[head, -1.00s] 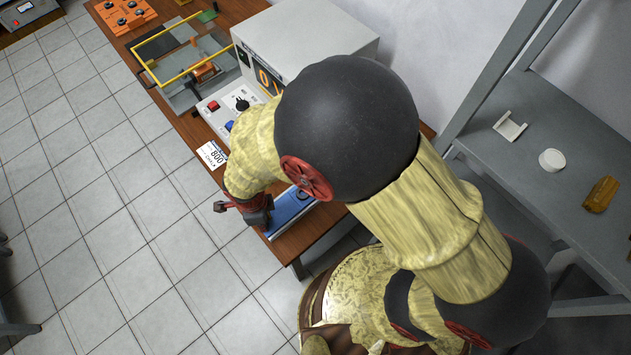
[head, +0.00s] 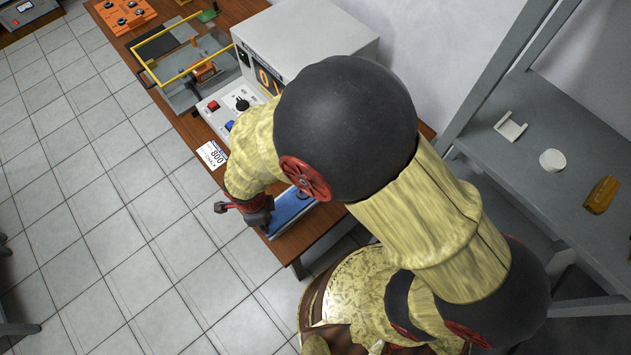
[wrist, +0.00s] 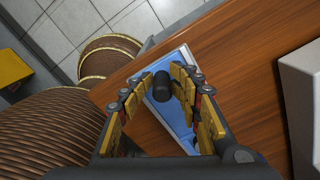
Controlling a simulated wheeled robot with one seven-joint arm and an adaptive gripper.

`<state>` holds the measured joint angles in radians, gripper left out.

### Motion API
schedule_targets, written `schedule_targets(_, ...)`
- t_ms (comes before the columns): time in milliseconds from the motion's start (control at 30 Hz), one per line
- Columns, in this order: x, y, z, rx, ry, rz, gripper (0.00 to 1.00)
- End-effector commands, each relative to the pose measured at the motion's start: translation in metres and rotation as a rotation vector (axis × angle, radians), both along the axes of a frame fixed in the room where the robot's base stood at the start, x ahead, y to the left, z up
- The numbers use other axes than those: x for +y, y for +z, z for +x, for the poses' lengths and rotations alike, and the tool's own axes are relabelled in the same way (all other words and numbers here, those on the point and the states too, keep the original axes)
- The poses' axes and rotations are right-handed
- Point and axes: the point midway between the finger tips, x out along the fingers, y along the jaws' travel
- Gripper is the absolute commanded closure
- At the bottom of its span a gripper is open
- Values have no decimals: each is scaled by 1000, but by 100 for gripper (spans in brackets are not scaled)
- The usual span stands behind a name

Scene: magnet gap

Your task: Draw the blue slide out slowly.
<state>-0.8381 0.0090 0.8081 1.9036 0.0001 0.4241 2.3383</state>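The blue slide (head: 291,211) lies on the wooden bench near its front end, partly covered by my arm in the head view. In the wrist view the blue slide (wrist: 179,122) has a pale edge and shows between and beyond my fingers. My gripper (wrist: 163,82) has its two fingertips drawn in on either side of a dark cylindrical knob (wrist: 162,88), and they appear to touch it. The knob stands over the blue surface; its join to the slide is hidden. In the head view my gripper (head: 250,211) is at the slide's left end.
A grey instrument box (head: 310,45) with a control panel stands behind my arm on the bench (head: 320,232). A white card marked 800 (head: 213,154) lies at the bench edge. A yellow-framed clear guard (head: 183,60) stands farther back. A grey shelf (head: 560,190) is at right.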

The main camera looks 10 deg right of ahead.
Motion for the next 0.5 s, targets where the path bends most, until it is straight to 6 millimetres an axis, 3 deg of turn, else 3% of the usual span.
schedule_targets(233,-2,1,-2,4,0,-4,70)
schedule_targets(500,0,26,0,0,0,0,70)
